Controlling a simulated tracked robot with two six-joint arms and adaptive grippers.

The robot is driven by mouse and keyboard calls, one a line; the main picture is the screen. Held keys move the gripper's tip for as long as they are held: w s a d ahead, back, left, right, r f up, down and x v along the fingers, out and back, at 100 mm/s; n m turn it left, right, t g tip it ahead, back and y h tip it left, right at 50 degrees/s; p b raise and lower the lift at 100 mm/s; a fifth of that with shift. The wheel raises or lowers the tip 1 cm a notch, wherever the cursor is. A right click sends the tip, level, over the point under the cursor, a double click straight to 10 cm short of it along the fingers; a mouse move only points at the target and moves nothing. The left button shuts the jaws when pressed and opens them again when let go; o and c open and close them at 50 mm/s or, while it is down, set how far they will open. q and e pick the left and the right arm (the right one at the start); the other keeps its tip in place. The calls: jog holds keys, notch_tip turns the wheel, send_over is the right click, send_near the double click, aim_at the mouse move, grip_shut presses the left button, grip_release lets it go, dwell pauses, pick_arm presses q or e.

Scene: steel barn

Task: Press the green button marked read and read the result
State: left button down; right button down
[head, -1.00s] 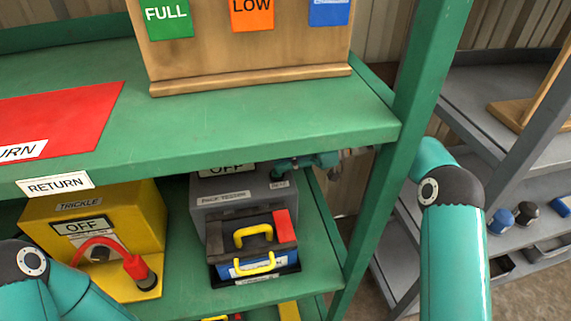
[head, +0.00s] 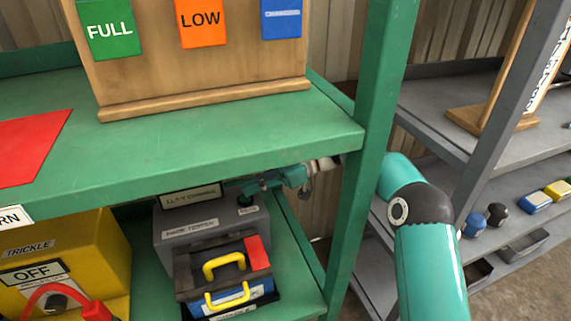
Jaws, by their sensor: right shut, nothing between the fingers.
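The grey pack tester (head: 180,226) stands on the lower green shelf. Its display (head: 190,195) is lit with a line of small text, partly cut by the shelf edge and too small for me to read surely. A small read label (head: 249,209) is on its top right. My right gripper (head: 249,188) is shut and empty, its tips at the tester's top just above that label. The green button is hidden there, so I cannot tell whether the tips touch it. A blue pack (head: 262,289) with yellow handles sits at the tester's front. My left gripper is out of view.
A yellow trickle charger (head: 90,243) showing OFF stands left of the tester. The green upper shelf (head: 220,135) overhangs both, carrying a wooden board (head: 160,65) with FULL and LOW cards. A green post (head: 366,150) stands beside my right arm. Grey shelving is at right.

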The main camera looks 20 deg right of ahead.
notch_tip(320, 180, up, 3)
jog(key=shift+f, duration=0.1)
jog(key=p+v, duration=0.1)
jog(key=v, duration=0.9)
dwell(0.3)
